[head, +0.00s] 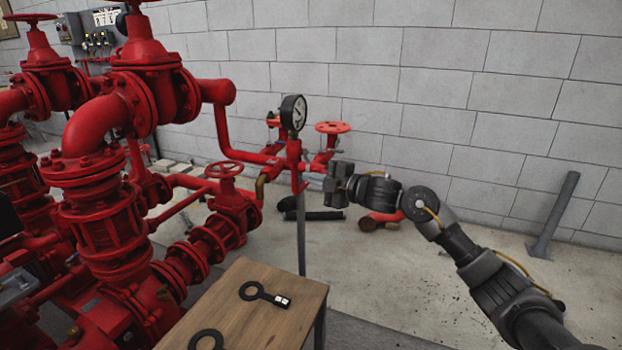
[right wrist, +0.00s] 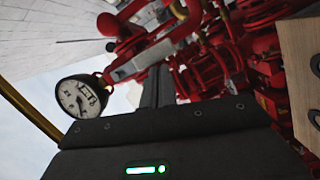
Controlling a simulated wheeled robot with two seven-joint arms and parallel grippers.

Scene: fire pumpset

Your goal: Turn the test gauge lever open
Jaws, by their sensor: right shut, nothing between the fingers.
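The test gauge (head: 293,113) is a round black-rimmed dial on a red pipe fitting (head: 294,152). It also shows at the left of the right wrist view (right wrist: 80,97). My right gripper (head: 330,184) is shut and empty, just right of and below the gauge, close to the vertical red pipe. In the right wrist view its dark fingers (right wrist: 155,88) point at red pipework, near a light grey bar (right wrist: 140,63). I cannot tell whether this bar is the lever, or whether the fingers touch it. The lever is not clear in the head view. My left gripper is not in view.
Large red valves and pipes (head: 110,190) fill the left. A red handwheel (head: 332,127) stands right behind the gauge. A wooden table (head: 250,330) with black ring-ended tools (head: 262,294) is in front. A grey post (head: 555,215) leans by the wall; the floor at right is mostly clear.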

